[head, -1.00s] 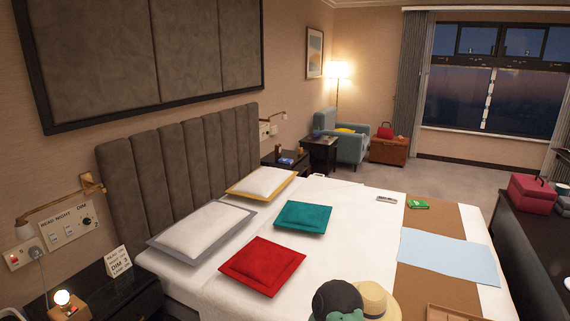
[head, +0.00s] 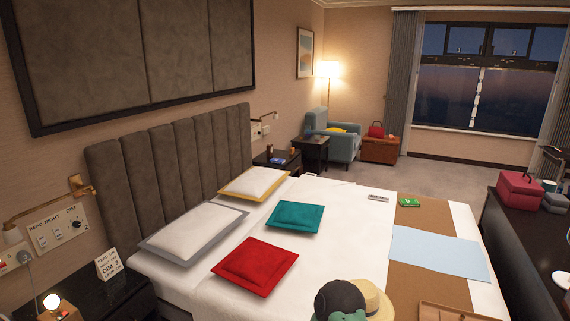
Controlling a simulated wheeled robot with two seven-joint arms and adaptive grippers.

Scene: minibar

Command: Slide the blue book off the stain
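A small blue item (head: 279,161), which may be the blue book, lies on the far nightstand (head: 268,168) beyond the bed. It is too small to tell for sure. No stain can be made out in this view. Neither of my grippers is in view.
The large bed (head: 345,215) fills the middle, with cushions, a light blue sheet (head: 440,252), a cap and a straw hat (head: 372,298) on it. A near nightstand (head: 125,300) is at lower left. A dark counter (head: 520,245) is at right. Carpet shows beyond the bed.

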